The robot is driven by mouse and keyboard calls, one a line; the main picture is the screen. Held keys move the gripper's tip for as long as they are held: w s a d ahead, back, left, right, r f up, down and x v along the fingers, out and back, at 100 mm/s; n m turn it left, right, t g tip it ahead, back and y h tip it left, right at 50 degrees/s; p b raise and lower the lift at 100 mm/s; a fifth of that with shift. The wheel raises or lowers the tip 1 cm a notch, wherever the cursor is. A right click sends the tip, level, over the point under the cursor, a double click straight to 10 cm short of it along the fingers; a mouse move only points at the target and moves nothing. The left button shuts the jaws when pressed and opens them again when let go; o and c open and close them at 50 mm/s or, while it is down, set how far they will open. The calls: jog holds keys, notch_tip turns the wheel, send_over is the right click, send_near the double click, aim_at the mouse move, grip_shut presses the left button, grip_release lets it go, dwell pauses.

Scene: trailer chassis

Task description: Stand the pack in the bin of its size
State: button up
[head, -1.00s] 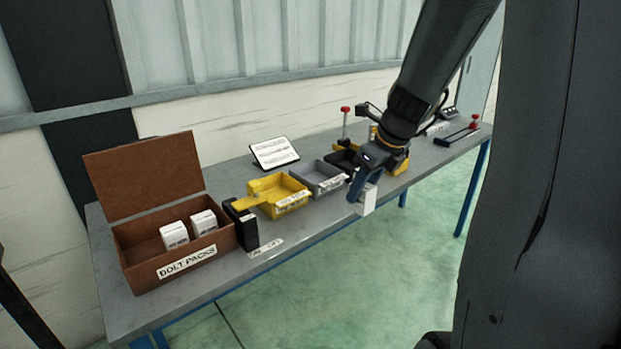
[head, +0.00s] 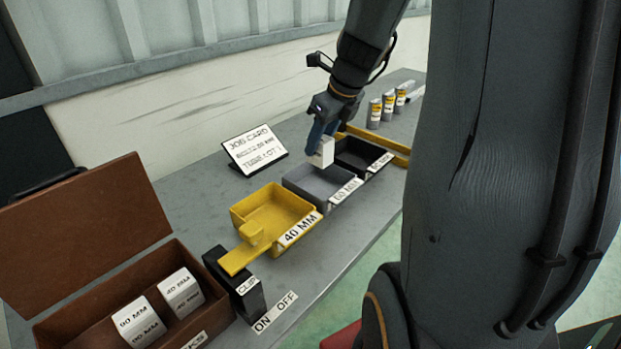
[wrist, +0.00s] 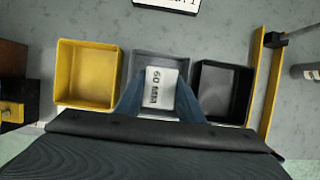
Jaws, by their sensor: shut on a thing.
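My gripper (head: 319,143) is shut on a white pack (head: 323,154), which reads 60 MM in the wrist view (wrist: 160,88). The pack is held above the grey bin (head: 304,186), whose front label looks like 60 MM. In the wrist view the pack and my fingers cover much of the grey bin (wrist: 148,58), and its inside looks empty where it shows. The yellow bin (head: 243,210), labelled 40 MM, stands to its left. The black bin (head: 350,165) stands to its right, its label too small to read surely.
A brown box (head: 60,330) holds two white packs, marked 90 MM and 40 MM. A black clip block (head: 222,268) with a yellow lever (head: 242,257) stands beside the yellow bin. A job card (head: 254,150) stands behind. Several cans (head: 387,105) and a yellow bar (head: 390,150) are at right.

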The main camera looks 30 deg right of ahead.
aim_at(329, 155)
notch_tip(329, 155, down, 10)
jog(key=shift+r+b, duration=0.25)
jog(key=shift+b, duration=0.45)
jog(key=shift+f, duration=0.1)
jog(key=o, duration=1.3)
jog(key=shift+s, duration=0.1)
jog(key=shift+d+r, duration=0.1)
jog(key=shift+r, duration=0.3)
jog(key=p+v, duration=0.1)
jog(key=v, duration=1)
jog(key=shift+s+r, duration=0.1)
jog(key=shift+r, duration=0.1)
